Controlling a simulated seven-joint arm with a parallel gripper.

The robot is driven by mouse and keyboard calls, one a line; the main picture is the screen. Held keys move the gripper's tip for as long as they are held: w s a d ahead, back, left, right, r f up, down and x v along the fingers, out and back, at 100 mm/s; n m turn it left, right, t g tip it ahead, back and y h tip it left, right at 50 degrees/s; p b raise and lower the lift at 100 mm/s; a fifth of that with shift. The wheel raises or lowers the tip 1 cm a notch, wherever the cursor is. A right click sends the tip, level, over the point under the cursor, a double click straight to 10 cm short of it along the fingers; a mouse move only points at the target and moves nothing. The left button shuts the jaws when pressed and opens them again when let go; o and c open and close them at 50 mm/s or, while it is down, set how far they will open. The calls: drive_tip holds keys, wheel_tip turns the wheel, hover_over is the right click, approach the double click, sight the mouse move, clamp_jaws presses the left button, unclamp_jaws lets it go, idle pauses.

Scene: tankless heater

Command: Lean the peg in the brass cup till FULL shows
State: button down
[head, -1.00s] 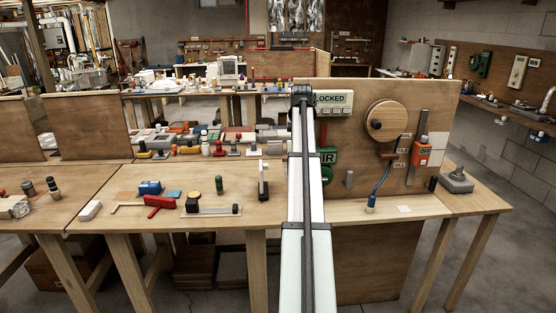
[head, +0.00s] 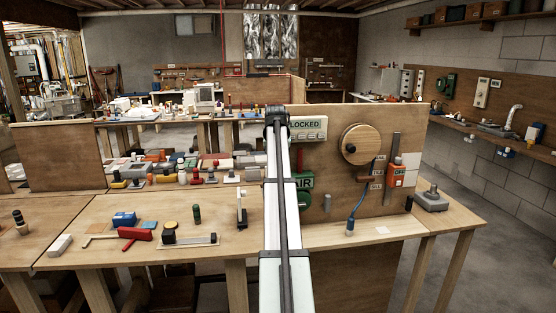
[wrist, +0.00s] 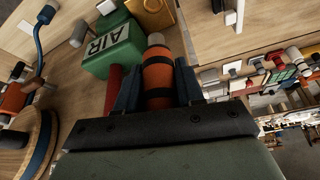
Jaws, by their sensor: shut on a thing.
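In the wrist view my gripper (wrist: 156,70) has its two blue fingers closed on the sides of an orange peg (wrist: 157,82) with a grey rounded tip. The tip points up in the picture, toward a brass-coloured part (wrist: 155,14) that looks like the brass cup. I cannot tell whether the tip touches it. A green block (wrist: 105,46) marked AIR is just left of the tip. In the head view my arm hides the gripper, peg and cup. The board's sign (head: 307,127) reads LOCKED. I cannot read FULL anywhere.
The upright wooden board carries a round wooden wheel (head: 362,145), the green AIR block (head: 305,183) and an orange box (head: 399,177) marked OFF. A blue plug (head: 350,227) stands in front. Left of my arm lie a red-handled tool (head: 135,233) and several small parts.

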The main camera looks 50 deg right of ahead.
drive_tip(key=shift+f, duration=3.4)
drive_tip(key=shift+f, duration=0.8)
idle(0.4)
drive_tip(key=shift+r, duration=0.1)
idle(2.4)
drive_tip(key=shift+r, duration=3.45)
